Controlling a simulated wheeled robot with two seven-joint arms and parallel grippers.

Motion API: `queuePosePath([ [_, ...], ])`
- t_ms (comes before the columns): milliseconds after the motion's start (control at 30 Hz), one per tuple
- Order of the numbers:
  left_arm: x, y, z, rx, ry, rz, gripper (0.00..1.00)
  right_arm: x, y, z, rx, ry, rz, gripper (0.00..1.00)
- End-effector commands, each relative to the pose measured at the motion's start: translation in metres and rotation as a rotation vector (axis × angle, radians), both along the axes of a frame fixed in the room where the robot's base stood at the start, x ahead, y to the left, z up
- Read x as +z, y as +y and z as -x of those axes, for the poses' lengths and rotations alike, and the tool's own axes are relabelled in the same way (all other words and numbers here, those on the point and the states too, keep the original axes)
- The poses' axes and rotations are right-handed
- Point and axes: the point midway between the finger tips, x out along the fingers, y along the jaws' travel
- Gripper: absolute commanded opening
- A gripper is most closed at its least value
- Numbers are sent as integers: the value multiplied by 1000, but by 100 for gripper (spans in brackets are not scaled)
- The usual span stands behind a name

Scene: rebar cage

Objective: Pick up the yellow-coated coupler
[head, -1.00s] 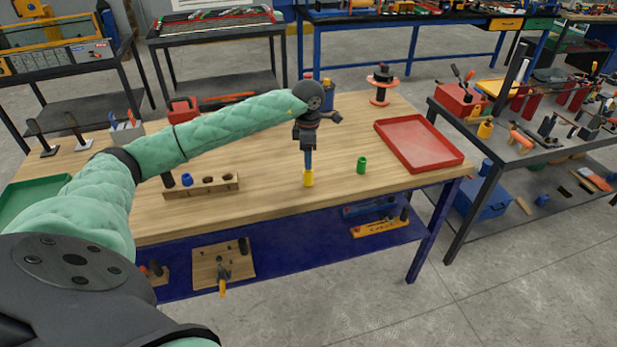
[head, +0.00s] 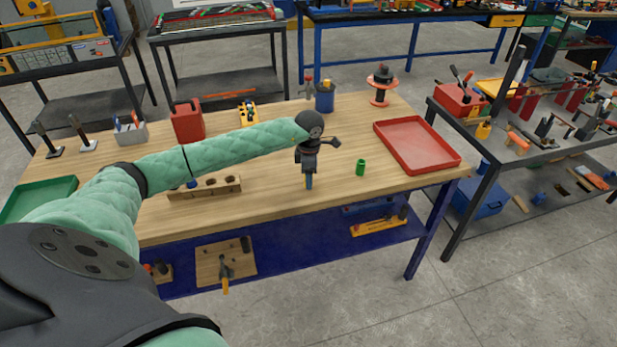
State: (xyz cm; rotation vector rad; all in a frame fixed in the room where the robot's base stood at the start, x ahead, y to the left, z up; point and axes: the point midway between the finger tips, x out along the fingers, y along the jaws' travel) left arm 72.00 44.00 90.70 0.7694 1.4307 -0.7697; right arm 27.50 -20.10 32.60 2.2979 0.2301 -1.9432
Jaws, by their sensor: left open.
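The yellow-coated coupler (head: 309,187) stands near the front edge of the wooden table, and only a thin sliver of yellow shows. My left gripper (head: 309,181) points straight down directly over it and hides most of it. The fingers are open, low at the coupler. I cannot tell whether they touch it or how far they reach around it. My right gripper is not in view.
A green cylinder (head: 360,167) stands to the right, before a red tray (head: 418,145). A wooden holed rack (head: 205,188) lies to the left. A red canister (head: 187,120) and a blue cup (head: 325,98) stand farther back. Bare tabletop surrounds the coupler.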

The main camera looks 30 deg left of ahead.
Motion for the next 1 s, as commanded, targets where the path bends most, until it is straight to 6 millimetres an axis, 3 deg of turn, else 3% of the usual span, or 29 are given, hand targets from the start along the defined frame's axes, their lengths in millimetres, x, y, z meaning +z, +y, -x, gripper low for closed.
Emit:
queuePosePath([
  [267,-2,0,0,0,0,0,54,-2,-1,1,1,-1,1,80],
  [533,-1,0,0,0,0,0,1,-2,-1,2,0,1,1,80],
  [933,3,0,0,0,-1,-1,0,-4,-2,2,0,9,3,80],
  [1000,8,0,-1,0,-2,0,0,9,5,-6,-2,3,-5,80],
])
